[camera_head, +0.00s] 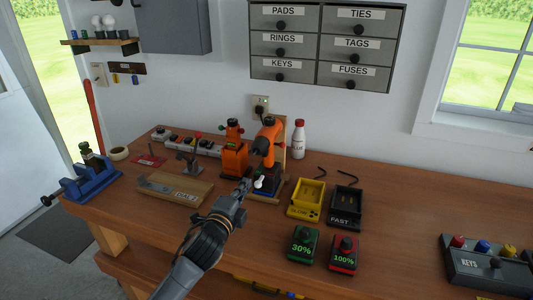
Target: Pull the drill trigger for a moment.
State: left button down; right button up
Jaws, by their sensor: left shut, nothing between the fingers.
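An orange and black drill (267,142) stands upright on the workbench, against a wooden holder below the wall socket. My left gripper (247,184) is shut and empty, right in front of the drill's lower part. Its fingertips lie close to the drill's handle; I cannot tell whether they touch it. The trigger is too small to make out from here. My right gripper is not in view.
An orange tool (234,158) stands just left of the drill. Yellow (307,200) and black (345,206) chargers, and 30% (303,244) and 100% (343,252) batteries, lie to the right. A wooden board (174,189) and blue vise (91,182) are left.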

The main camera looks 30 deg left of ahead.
pick_arm(q)
jog(key=p, duration=0.2)
send_near(264, 155)
jog(key=p+x, duration=0.1)
jog(key=x, duration=0.4)
jog(key=shift+w+a+r+p, duration=0.1)
jog(key=shift+w+p, duration=0.2)
jog(key=shift+w, duration=0.05)
jog(key=shift+w+a, duration=0.15)
jog(key=shift+w, duration=0.45)
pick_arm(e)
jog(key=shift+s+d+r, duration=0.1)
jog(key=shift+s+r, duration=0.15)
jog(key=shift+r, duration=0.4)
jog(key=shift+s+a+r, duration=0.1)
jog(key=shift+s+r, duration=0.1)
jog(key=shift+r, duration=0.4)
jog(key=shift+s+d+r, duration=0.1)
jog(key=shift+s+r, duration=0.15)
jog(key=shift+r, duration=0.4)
